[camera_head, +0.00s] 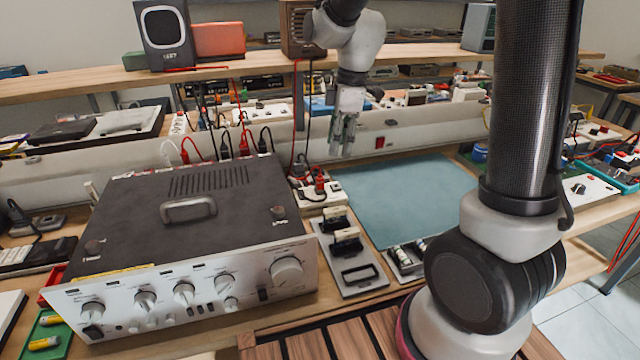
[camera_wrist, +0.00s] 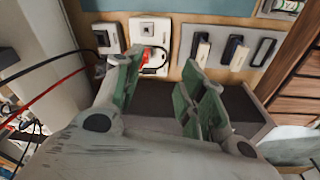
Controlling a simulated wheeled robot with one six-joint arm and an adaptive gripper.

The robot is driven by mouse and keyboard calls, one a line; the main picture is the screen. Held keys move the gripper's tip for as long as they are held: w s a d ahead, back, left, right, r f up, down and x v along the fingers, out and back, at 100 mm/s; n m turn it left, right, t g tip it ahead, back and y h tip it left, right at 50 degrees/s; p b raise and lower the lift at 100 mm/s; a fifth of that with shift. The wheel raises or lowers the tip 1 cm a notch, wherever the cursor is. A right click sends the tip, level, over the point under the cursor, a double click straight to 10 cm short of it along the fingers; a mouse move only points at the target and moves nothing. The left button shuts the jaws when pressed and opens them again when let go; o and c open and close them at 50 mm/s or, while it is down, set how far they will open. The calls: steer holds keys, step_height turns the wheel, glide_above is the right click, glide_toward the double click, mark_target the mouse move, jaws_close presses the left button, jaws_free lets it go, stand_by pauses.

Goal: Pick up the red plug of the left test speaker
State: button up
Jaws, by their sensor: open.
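My gripper (camera_head: 342,150) hangs open and empty above the back of the bench, behind the amplifier. In the wrist view its open fingers (camera_wrist: 160,75) spread, with nothing between them. A red plug (camera_head: 320,187) stands at a white connector box (camera_head: 318,203) right of the amplifier; red also shows at the box in the wrist view (camera_wrist: 148,55), beside the left finger. A dark speaker (camera_head: 166,35) stands on the shelf at the left, a brown wooden one (camera_head: 301,28) further right. Which speaker the red plug belongs to, I cannot tell.
The silver amplifier (camera_head: 190,265) fills the left front, with red, white and black leads behind it. Red and black cables (camera_wrist: 50,78) run close to my left finger. A grey plate with dark blocks (camera_head: 352,272) lies beside it. The blue mat (camera_head: 410,195) is clear.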

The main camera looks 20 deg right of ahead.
mark_target(320, 177)
steer(key=w+a+f+n, duration=0.2)
steer(key=f, duration=0.1)
steer(key=w+a+f+n, duration=0.1)
steer(key=f, duration=0.1)
steer(key=shift+w+g, duration=0.15)
steer(key=shift+g, duration=0.25)
steer(key=f, duration=0.7)
steer(key=shift+w+a+f, duration=0.25)
steer(key=shift+a+f, duration=0.1)
steer(key=shift+a, duration=0.05)
jaws_close()
